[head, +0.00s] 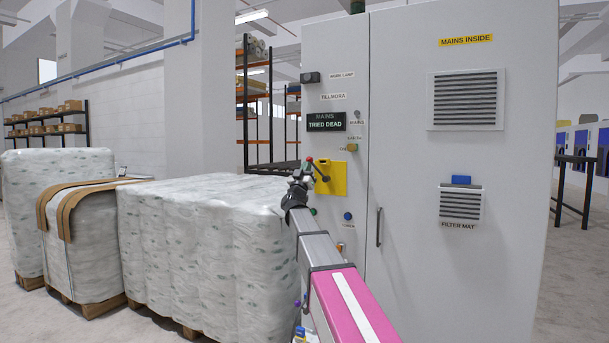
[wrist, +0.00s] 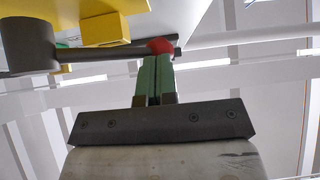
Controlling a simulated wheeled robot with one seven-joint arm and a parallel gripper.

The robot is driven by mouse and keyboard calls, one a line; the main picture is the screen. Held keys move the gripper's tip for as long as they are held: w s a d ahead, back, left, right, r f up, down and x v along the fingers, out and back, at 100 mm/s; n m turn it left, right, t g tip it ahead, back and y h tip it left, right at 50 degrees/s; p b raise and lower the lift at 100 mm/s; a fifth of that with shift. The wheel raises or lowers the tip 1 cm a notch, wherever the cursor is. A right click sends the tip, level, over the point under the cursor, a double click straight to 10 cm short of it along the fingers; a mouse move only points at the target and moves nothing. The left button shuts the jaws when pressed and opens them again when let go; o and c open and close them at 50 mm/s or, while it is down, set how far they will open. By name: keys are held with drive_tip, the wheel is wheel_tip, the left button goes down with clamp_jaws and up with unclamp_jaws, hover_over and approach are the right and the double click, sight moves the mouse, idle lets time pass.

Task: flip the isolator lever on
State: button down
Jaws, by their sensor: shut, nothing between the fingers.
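The isolator lever is a dark rod with a red knob (head: 309,160), on a yellow plate (head: 340,179) on the grey cabinet's left door. In the head view the lever slants up and left from its hub to the knob. In the wrist view its round dark hub (wrist: 30,45) is at left and the rod runs right to the red knob (wrist: 159,46). My gripper (wrist: 153,62) has its green fingers shut together with nothing between them. The fingertips are right at the knob; I cannot tell whether they touch. In the head view my gripper (head: 300,178) partly covers the lever area.
The cabinet (head: 400,190) carries a small display reading "TRIED DEAD" (head: 326,122), a lamp (head: 311,78) and a blue button (head: 348,216). Wrapped pallets (head: 210,245) stand close on the left. A door handle (head: 379,227) is right of the plate.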

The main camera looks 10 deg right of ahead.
drive_tip(key=r+m+g+h, duration=0.1)
drive_tip(key=m+g+h, duration=0.1)
drive_tip(key=m+g, duration=0.1)
drive_tip(key=s+d+r+m+g+h, duration=0.1)
drive_tip(key=m+g+h, duration=0.2)
drive_tip(key=m, duration=0.2)
drive_tip(key=d+r+m+g+h, duration=0.1)
drive_tip(key=m+g+h, duration=0.1)
drive_tip(key=m, duration=0.3)
drive_tip(key=shift+s+d+g+h, duration=0.25)
drive_tip(key=shift+s+g+h, duration=0.15)
drive_tip(key=shift+g, duration=0.5)
drive_tip(key=shift+f, duration=0.15)
